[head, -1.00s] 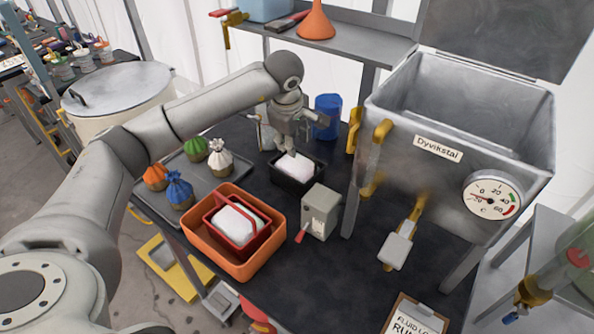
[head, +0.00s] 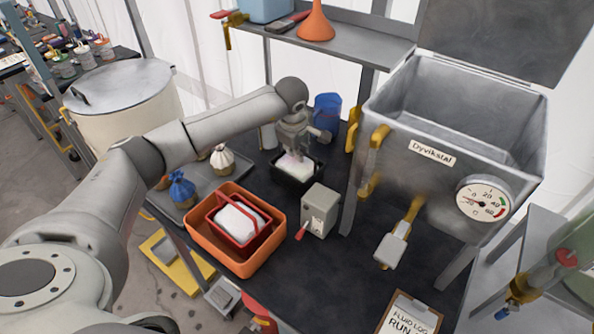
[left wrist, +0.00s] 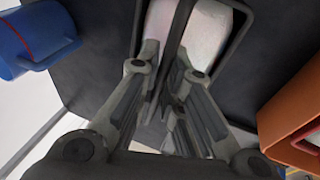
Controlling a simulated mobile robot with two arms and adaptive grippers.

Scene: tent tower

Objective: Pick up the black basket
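The black basket (head: 296,186) stands on the dark table with a white block (head: 293,168) in it. My left gripper (head: 297,155) is over it, pointing down. In the left wrist view, the fingers of my left gripper (left wrist: 168,58) are apart, with the basket's dark handle running between them. The basket's black rim (left wrist: 243,40) also shows there. I cannot tell whether either finger touches the handle. My right gripper is in neither view.
An orange bin (head: 213,237) with a red basket (head: 263,232) in it is at the front left. A grey box (head: 319,210) with a red lever stands close to the right. A blue jug (head: 327,108) is behind. The large metal tank (head: 455,175) is at the right.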

